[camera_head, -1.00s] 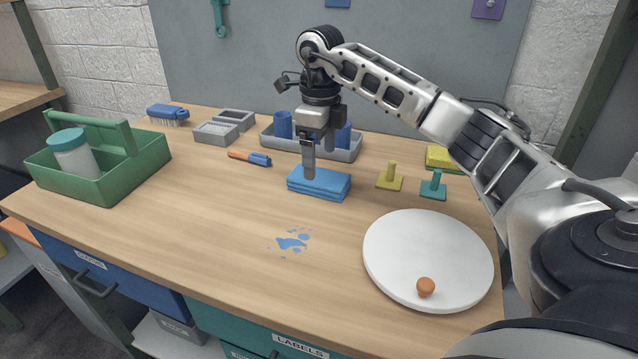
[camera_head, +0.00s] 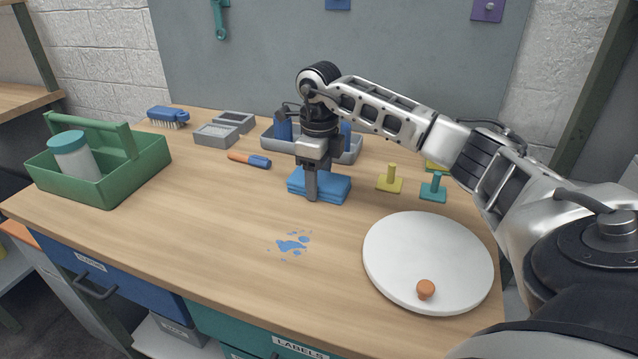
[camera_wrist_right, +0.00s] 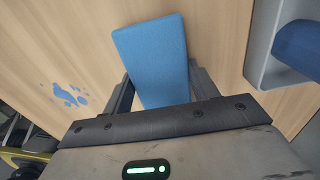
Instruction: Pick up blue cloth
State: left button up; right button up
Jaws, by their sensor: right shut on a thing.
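The blue cloth (camera_head: 333,186) is a folded stack lying on the wooden table. My right gripper (camera_head: 312,193) is down at the cloth, pointing straight down, and is shut on it. In the right wrist view the cloth (camera_wrist_right: 154,62) sits between the two dark fingers (camera_wrist_right: 160,88), one on each side. The far finger is hidden behind the cloth and gripper in the head view. The cloth appears to rest on the table still. My left gripper is not in view.
Blue spots (camera_head: 291,244) mark the table in front of the cloth. A grey tray (camera_head: 352,153) with blue items stands close behind the gripper. Yellow (camera_head: 390,181) and teal (camera_head: 434,190) pegged blocks and a white disc (camera_head: 428,262) are to the right. A green caddy (camera_head: 98,188) stands left.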

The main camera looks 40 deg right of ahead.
jog(key=shift+r, duration=0.55)
jog(key=r, duration=0.1)
jog(key=a+r, duration=0.1)
jog(key=r, duration=0.1)
jog(key=shift+w+r, duration=0.1)
jog(key=shift+w, duration=0.05)
jog(key=w+a+r, duration=0.2)
jog(key=a+r, duration=0.6)
jog(key=a, duration=0.4)
jog(key=shift+a+r+p, duration=0.35)
jog(key=shift+a+p, duration=0.05)
jog(key=shift+p, duration=0.05)
jog(key=shift+w, duration=0.1)
